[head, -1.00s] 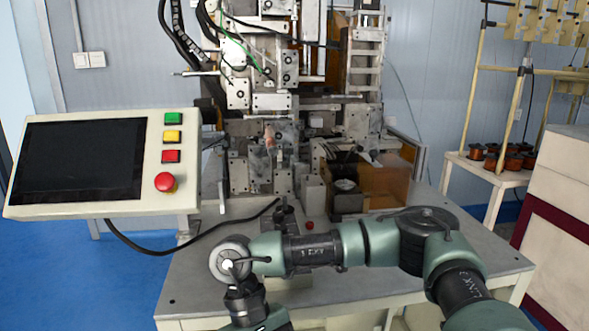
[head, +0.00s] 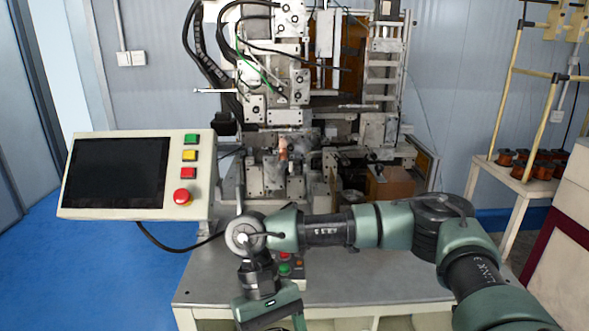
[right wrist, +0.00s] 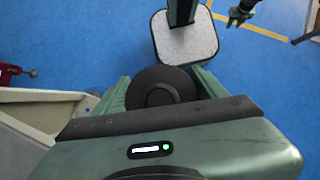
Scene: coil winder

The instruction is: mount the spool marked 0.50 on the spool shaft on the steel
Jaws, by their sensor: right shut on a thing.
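My right gripper (right wrist: 160,92) is shut on a dark round spool (right wrist: 158,84), with a green finger on each side of it. The spool's flange with its raised hub faces the right wrist camera; no 0.50 mark is readable. In the head view my right arm crosses in front of the winder's steel table (head: 208,272). The gripper end hangs low at the bottom edge, and the spool does not show there. I cannot pick out the spool shaft; my arm covers part of the deck.
A control panel (head: 118,172) with coloured buttons stands at the left, and a button box (head: 287,268) sits under my arm. Copper spools (head: 520,162) stand on a rack at right. Blue floor (head: 110,285) is clear at left.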

